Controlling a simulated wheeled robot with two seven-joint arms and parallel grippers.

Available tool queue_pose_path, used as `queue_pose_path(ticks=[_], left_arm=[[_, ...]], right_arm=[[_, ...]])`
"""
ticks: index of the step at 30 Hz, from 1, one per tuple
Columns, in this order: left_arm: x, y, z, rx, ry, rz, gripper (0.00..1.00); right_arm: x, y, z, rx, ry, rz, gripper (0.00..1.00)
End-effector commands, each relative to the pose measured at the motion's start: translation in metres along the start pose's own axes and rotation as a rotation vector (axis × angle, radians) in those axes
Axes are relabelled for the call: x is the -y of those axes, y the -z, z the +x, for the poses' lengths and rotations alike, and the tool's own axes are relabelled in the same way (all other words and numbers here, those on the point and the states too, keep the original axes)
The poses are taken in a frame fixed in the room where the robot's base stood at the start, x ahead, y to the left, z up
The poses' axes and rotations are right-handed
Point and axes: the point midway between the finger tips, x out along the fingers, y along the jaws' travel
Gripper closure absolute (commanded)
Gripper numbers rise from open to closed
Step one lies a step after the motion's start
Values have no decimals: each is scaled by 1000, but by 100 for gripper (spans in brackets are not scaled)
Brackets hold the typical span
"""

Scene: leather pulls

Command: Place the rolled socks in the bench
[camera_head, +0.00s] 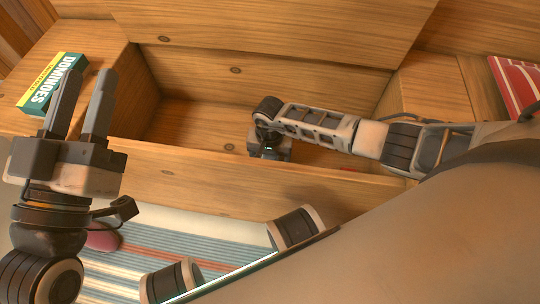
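The wooden bench (190,175) has its compartment open, with a bare floor (200,122) showing inside. My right arm reaches in from the right. My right gripper (270,148) points down inside the compartment near the front wall, which hides its fingers and anything between them. My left gripper (88,95) is at the left, fingers up and apart, with nothing between them. I cannot make out the rolled socks for certain. A small red sliver (347,168) shows at the compartment's front edge, right of my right gripper; I cannot tell what it is.
A green and yellow dominoes box (50,82) lies on the bench's left top. A red striped item (517,80) lies on the right top. A dark red object (103,239) is on the striped rug (150,250), partly hidden by my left arm.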

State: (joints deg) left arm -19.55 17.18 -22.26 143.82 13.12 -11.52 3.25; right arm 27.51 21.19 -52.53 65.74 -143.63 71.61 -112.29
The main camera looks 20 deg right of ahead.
Motion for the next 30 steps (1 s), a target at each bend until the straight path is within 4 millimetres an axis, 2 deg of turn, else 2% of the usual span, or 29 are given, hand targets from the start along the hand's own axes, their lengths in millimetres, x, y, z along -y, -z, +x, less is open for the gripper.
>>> queue_pose_path(ticks=[1, 9, 15, 20, 30], left_arm=[[0, -5, -3, 59, 22, -64, 64], [-17, -50, -33, 375, 102, -415, 64], [-12, -54, -34, 415, 116, -331, 64], [-10, -57, -36, 430, 122, -309, 64], [-10, -58, -36, 431, 124, -304, 64]], right_arm=[[0, 2, -16, -4, 1, -1, 26], [0, 2, -76, -4, 1, -2, 26], [0, 1, -105, -4, 1, -1, 26], [0, 1, -113, -1, 0, 1, 26], [0, 1, -114, -1, 0, 1, 26]])
